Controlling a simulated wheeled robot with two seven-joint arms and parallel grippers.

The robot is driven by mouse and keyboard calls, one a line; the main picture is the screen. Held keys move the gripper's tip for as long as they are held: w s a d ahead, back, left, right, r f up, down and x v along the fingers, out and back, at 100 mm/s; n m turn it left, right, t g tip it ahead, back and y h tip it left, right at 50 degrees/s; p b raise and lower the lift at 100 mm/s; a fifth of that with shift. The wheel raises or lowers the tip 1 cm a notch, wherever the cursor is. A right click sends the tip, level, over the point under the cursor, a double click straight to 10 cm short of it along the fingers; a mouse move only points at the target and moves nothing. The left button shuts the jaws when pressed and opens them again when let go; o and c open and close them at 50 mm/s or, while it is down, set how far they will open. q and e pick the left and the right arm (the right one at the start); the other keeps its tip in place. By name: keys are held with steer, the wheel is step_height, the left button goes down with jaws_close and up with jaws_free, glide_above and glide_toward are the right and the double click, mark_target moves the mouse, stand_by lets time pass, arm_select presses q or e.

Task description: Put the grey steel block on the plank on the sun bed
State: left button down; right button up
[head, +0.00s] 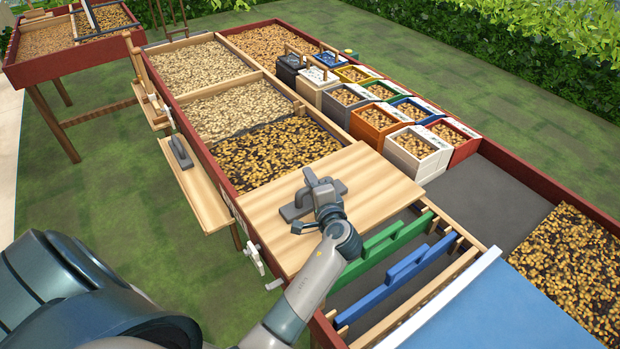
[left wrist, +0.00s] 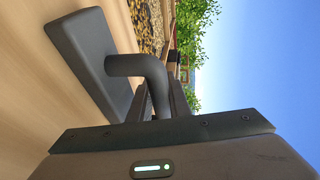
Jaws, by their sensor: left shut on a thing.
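The grey steel block (head: 292,213) has a flat base and a raised bent handle. It is over the near left part of the pale wooden plank (head: 375,182), which lies across the sun bed (head: 235,203). In the left wrist view the block (left wrist: 88,50) shows close to the wood (left wrist: 40,110), and I cannot tell whether it touches. My left gripper (head: 322,187) is shut on the block's handle. Its fingers (left wrist: 160,103) close around the handle in the left wrist view. My arm hides part of the block. My right gripper is not in view.
A side shelf (head: 200,190) bears another dark handled tool (head: 180,150). Several bean boxes (head: 410,152) stand beyond the plank. The plank's right part is bare.

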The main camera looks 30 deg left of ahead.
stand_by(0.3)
arm_select(q)
steer(key=c, duration=1.7)
jaws_free()
steer(key=shift+o, duration=0.2)
steer(key=shift+r, duration=0.1)
